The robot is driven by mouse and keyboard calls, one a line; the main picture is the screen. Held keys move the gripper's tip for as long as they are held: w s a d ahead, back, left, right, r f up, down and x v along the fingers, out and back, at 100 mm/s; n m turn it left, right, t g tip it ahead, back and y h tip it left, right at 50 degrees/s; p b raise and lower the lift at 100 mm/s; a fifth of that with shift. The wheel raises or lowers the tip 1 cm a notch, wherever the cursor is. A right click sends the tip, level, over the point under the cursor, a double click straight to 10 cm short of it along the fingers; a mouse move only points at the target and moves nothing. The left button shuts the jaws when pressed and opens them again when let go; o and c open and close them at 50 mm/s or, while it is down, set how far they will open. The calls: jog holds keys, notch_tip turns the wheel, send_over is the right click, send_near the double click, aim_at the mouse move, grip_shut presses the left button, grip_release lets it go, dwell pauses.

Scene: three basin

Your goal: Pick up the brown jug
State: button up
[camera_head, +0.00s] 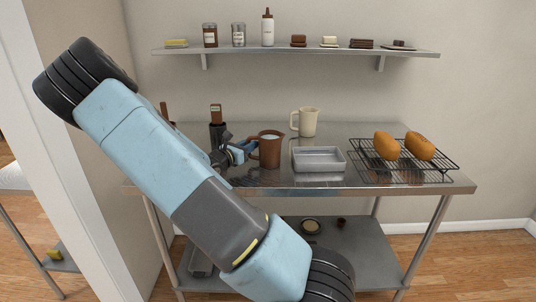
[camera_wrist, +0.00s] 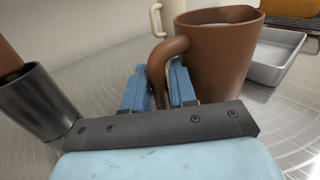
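The brown jug (camera_wrist: 222,55) stands upright in the wrist view, with pale liquid visible inside and its handle (camera_wrist: 160,68) toward me. My gripper (camera_wrist: 161,85) has its two blue fingers on either side of the handle. The gap between them is narrow and filled by the handle, so the gripper looks shut on it. In the head view the jug (camera_head: 268,148) appears to stand on the steel table, with my gripper (camera_head: 243,150) at its left side.
A cream jug (camera_head: 308,121) stands behind it. A grey tray (camera_head: 319,160) is close on the right, then a wire rack (camera_head: 437,173) with two loaves. A black container (camera_wrist: 47,103) holding a brown-handled item stands left. A shelf (camera_head: 290,53) hangs above.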

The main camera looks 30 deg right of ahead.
jog(key=shift+c, duration=0.2)
grip_shut()
jog(key=shift+r, duration=0.15)
dwell(0.4)
jog(key=shift+r, duration=1.5)
jog(key=w+a+r, duration=0.1)
jog(key=a+r, duration=0.8)
jog(key=a, duration=0.4)
jog(key=shift+a+r, duration=0.3)
jog(key=shift+a, duration=0.1)
jog(key=shift+a, duration=0.1)
